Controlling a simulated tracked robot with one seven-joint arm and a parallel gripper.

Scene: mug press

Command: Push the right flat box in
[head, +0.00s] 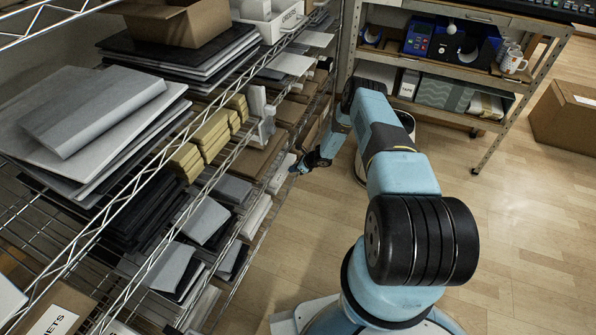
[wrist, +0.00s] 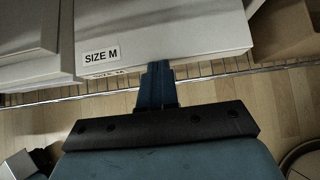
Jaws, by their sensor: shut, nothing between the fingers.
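In the wrist view, a white flat box (wrist: 190,38) with a "SIZE M" label lies on a wire shelf, its front edge close to the shelf's front wire. A second label edge shows just below, perhaps on another box under it. My gripper (wrist: 157,64) is shut and empty, its fingertips at the front edge of this box, right of the label; I cannot tell if they touch. In the head view, my gripper (head: 297,168) is beside a white flat box (head: 282,174) at the rack's edge. Another white flat box (head: 256,216) lies nearer the camera.
In the wrist view, pale boxes (wrist: 30,62) lie to the left and a brown carton (wrist: 283,28) to the right. In the head view, the wire rack (head: 215,180) fills the left side. The wooden floor (head: 520,215) is open on the right, before a second shelf (head: 450,118).

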